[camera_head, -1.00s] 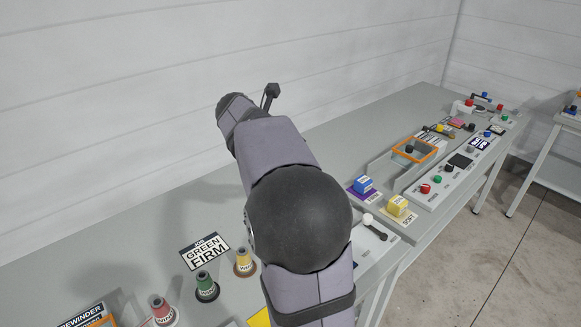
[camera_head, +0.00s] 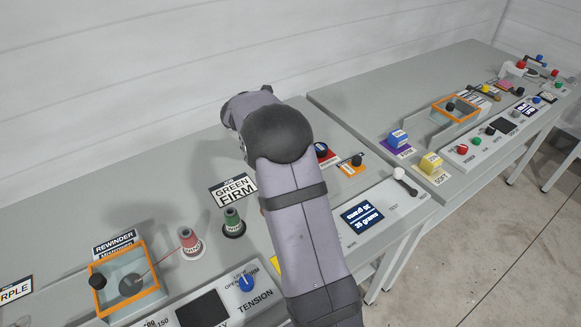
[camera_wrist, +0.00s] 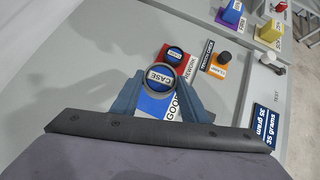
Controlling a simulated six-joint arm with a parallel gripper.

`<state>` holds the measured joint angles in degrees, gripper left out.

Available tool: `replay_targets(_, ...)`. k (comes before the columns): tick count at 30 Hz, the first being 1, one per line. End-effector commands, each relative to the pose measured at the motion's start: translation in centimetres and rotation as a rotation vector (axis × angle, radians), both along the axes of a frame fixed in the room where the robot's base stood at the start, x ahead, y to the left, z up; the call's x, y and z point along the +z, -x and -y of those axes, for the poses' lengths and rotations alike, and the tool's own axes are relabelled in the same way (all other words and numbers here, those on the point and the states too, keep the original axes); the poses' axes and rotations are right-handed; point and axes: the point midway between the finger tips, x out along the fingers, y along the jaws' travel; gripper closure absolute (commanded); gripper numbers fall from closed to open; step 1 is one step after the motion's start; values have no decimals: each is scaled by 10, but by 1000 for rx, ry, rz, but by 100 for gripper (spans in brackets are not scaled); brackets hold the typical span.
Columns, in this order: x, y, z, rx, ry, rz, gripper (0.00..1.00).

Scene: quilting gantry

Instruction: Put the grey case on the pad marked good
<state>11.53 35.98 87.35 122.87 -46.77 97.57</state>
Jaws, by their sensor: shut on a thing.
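In the wrist view, my gripper (camera_wrist: 161,82) is shut on the grey case (camera_wrist: 174,90), a round piece with a grey rim and a blue face lettered CASE. The case is over the far part of the blue pad marked GOOD (camera_wrist: 172,110); I cannot tell whether it touches the pad. In the head view, my own arm hides the gripper, the grey case and the good pad.
Just beyond, a dark-rimmed case (camera_wrist: 175,54) sits on the red REWORK pad (camera_wrist: 186,63). An orange pad with a black knob (camera_wrist: 223,56) is to the right. A display (camera_head: 362,216) reads 35 grams. Thread cones (camera_head: 190,243) stand at left.

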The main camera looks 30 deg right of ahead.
Motion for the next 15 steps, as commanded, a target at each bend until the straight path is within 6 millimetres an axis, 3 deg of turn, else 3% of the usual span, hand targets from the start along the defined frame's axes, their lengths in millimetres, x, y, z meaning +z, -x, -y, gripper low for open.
replay_targets(11, 3, -5, 1, -95, -1, -2, 85)
replay_targets(15, -4, -4, 1, -96, -1, -5, 85)
